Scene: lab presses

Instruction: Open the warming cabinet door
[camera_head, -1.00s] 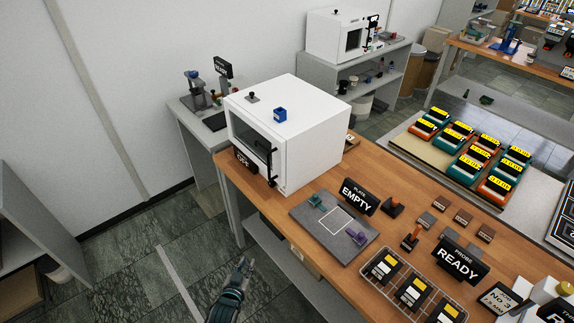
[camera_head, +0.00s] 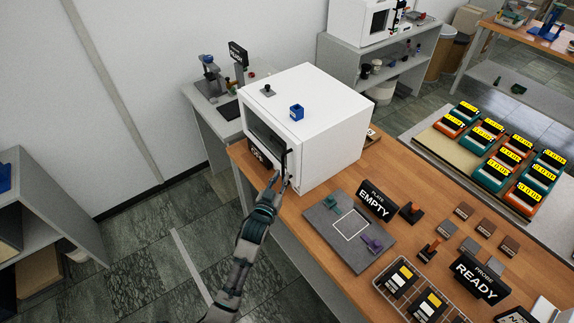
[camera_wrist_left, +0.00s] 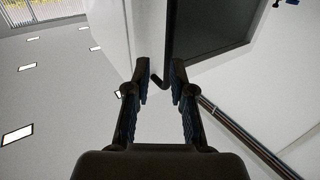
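The white warming cabinet (camera_head: 335,115) stands at the left end of the wooden bench. Its door (camera_head: 262,130) has a dark window and looks shut. A black vertical handle (camera_head: 287,160) is on the door's right side. My left gripper (camera_head: 278,178) is at the handle's lower end. In the left wrist view, its two fingers (camera_wrist_left: 160,75) are open and apart, with the dark handle bar (camera_wrist_left: 170,45) ahead, between the fingertips. I cannot tell whether they touch it. My right gripper is not in view.
A blue block (camera_head: 296,112) and a small dark knob sit on the cabinet's top. A grey plate (camera_head: 335,253) with the EMPTY sign (camera_head: 376,200) lies right of the cabinet. A grey side table (camera_head: 200,103) stands behind left.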

